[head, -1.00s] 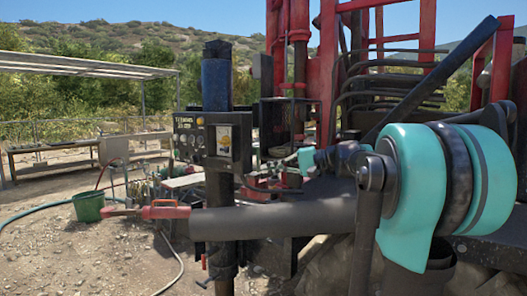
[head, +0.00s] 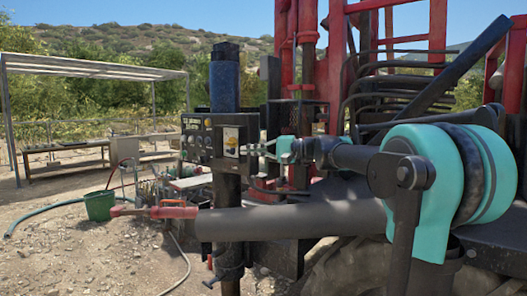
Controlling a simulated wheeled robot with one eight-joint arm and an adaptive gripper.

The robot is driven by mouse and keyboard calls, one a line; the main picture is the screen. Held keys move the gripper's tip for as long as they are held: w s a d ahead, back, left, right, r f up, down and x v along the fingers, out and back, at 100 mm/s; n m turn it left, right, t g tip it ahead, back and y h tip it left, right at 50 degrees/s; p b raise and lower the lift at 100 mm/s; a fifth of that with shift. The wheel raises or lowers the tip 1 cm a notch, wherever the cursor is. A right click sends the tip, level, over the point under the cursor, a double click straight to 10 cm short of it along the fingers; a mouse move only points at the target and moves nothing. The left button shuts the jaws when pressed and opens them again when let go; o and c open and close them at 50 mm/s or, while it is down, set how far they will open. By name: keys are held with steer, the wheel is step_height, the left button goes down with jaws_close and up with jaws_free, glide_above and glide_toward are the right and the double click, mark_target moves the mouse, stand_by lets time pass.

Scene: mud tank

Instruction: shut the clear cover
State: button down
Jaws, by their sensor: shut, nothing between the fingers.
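A black control panel (head: 196,143) with white lettering and several round gauges stands on a dark post with a blue top. At its right end is a small pale-framed plate with a yellow patch (head: 231,142). The clear cover itself is too small and see-through to make out, and I cannot tell how far open it stands. My gripper (head: 252,149) is shut and empty, just right of the yellow-patched plate and pointing left at it. I cannot tell whether the fingertips touch anything there.
Red rig frames and black hoses stand behind my arm.

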steer(key=shift+x, duration=0.9)
